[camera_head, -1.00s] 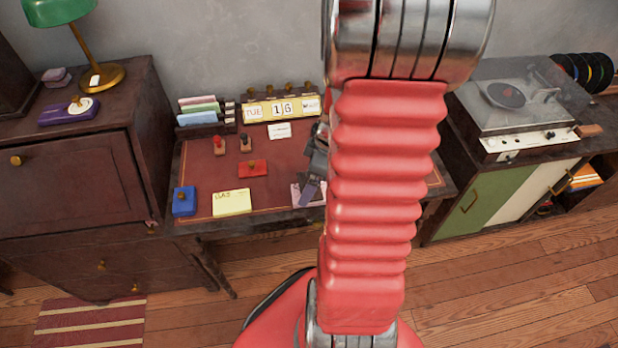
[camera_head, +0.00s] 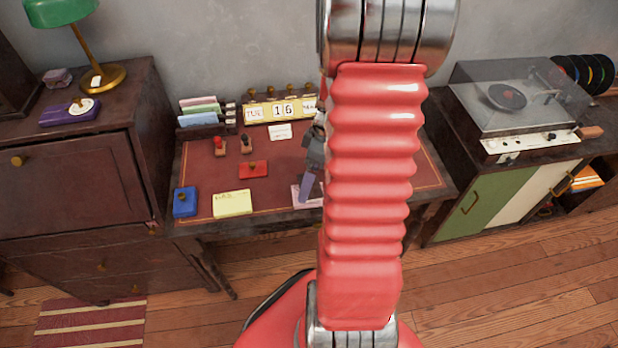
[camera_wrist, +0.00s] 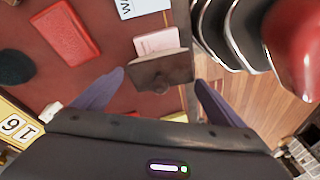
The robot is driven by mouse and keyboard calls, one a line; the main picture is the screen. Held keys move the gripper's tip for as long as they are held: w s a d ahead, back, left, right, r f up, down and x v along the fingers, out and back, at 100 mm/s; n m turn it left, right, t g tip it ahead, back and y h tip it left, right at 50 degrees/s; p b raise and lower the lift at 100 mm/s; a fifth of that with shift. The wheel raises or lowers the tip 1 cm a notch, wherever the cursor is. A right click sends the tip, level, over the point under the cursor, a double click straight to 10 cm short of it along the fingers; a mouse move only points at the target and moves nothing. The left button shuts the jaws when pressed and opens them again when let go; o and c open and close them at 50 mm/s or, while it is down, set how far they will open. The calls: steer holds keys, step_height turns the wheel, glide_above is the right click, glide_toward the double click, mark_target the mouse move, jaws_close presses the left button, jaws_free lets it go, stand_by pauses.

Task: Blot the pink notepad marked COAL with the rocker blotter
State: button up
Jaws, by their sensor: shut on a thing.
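The pink notepad (camera_wrist: 157,41) lies on the desk, partly covered in the wrist view by the brown rocker blotter (camera_wrist: 160,72). Its marking is not readable. In the head view the pink notepad (camera_head: 298,196) shows at the desk's front edge, partly behind a finger. My gripper (camera_wrist: 160,78) is shut on the blotter, with one grey finger at each side of it. In the head view my gripper (camera_head: 308,187) is over the notepad, and my arm hides much of it. I cannot tell whether the blotter touches the paper.
A red box (camera_head: 253,169), yellow notepad (camera_head: 232,203) and blue box (camera_head: 185,202) lie on the desk left of my gripper. Stamps (camera_head: 220,146), a calendar (camera_head: 283,109) and a card (camera_head: 280,131) stand farther back. The desk's right part (camera_head: 428,165) looks clear.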

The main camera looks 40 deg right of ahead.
stand_by(0.5)
steer(key=shift+s+a+f+t+h, duration=0.15)
steer(key=shift+s+a+t+h, duration=0.2)
steer(key=shift+s+t+h, duration=0.4)
steer(key=shift+w, duration=0.15)
steer(key=shift+a+t, duration=0.15)
steer(key=shift+t, duration=0.1)
steer(key=shift+s+a+t, duration=0.15)
steer(key=shift+s+t, duration=0.2)
steer(key=shift+t, duration=0.15)
steer(key=shift+s+n+t+h, duration=0.15)
steer(key=shift+n+t+h, duration=0.15)
steer(key=shift+t+h, duration=0.15)
steer(key=shift+w+g, duration=0.25)
steer(key=shift+w, duration=0.05)
steer(key=shift+w+d+g+y, duration=0.3)
steer(key=shift+g+y, duration=0.3)
steer(key=shift+g, duration=0.2)
